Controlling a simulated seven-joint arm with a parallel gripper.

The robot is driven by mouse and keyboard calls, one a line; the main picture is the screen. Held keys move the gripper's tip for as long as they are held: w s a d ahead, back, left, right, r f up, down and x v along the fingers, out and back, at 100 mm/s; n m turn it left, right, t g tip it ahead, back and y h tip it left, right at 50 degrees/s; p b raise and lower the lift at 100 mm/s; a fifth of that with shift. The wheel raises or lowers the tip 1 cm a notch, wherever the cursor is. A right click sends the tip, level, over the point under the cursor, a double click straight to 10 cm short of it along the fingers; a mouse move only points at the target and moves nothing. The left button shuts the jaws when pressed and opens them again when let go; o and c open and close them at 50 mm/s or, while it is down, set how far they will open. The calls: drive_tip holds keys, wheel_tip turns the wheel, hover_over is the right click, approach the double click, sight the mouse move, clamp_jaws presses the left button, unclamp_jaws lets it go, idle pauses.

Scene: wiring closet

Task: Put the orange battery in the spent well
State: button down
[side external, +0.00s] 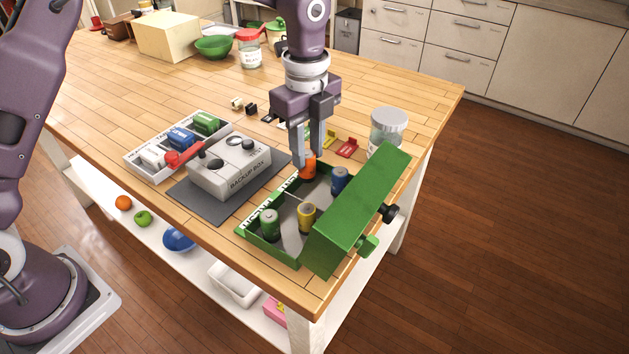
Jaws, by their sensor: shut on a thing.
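My gripper (306,163) points down over the far end of the green battery box and is shut on the orange battery (308,170). The orange battery is upright between the fingertips; I cannot tell whether its bottom touches the box floor. The open green box (273,263) holds a blue battery (340,180), a yellow battery (307,216) and a green battery (269,224), all standing. White lettering runs along its left rim, too small to read, so I cannot tell which well is the spent one.
The green lid (352,217) stands tilted on the box's right side. A grey backup box (230,170) sits on a dark mat to the left, beside a white tray (150,179) of coloured blocks. A lidded jar (388,130) stands behind the lid, near small coloured tags (347,148).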

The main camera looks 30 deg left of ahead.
sight(307, 172)
wheel_tip(307, 172, down, 6)
drive_tip(key=shift+r, duration=0.15)
drive_tip(key=c, duration=1.1)
unclamp_jaws()
